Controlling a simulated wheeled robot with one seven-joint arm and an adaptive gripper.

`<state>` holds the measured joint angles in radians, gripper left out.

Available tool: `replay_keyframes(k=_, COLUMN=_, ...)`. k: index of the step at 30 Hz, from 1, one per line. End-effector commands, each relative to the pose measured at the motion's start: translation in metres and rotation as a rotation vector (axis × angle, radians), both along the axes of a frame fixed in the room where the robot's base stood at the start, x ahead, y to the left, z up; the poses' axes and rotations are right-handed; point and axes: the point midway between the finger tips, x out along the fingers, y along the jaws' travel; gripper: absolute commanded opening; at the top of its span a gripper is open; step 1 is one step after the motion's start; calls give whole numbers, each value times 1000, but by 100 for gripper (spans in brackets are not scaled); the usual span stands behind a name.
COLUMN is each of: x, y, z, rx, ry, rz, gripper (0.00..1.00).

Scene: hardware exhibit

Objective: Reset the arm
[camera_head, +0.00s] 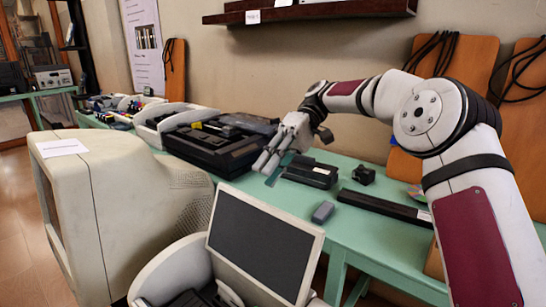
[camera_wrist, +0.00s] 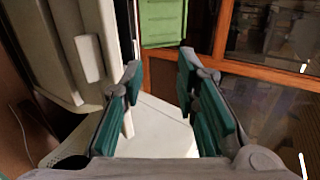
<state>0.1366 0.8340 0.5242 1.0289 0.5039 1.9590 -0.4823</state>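My gripper (camera_head: 270,165) is at the end of my white and maroon arm in the head view, above the green table (camera_head: 345,225). It points left and down. In the wrist view my gripper (camera_wrist: 160,100) shows two dark green finger pads spread apart. The space between them is empty, with a pale surface beyond. The gripper looks open and holds nothing.
A beige monitor (camera_head: 125,205) stands at the left front, with a smaller grey screen (camera_head: 262,245) near the front middle. Black devices (camera_head: 312,171) and a long black bar (camera_head: 384,208) lie on the table. A dark shelf (camera_head: 310,12) hangs on the wall above.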

Motion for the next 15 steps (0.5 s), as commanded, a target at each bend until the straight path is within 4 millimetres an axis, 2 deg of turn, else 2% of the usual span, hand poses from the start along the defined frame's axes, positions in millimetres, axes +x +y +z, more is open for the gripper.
replay_keyframes(k=8, x=-44, y=-5, z=21, rx=-222, ry=-83, rz=-60, gripper=28)
replay_keyframes(k=15, x=-87, y=-23, z=32, rx=-412, ry=-166, rz=-149, gripper=28)
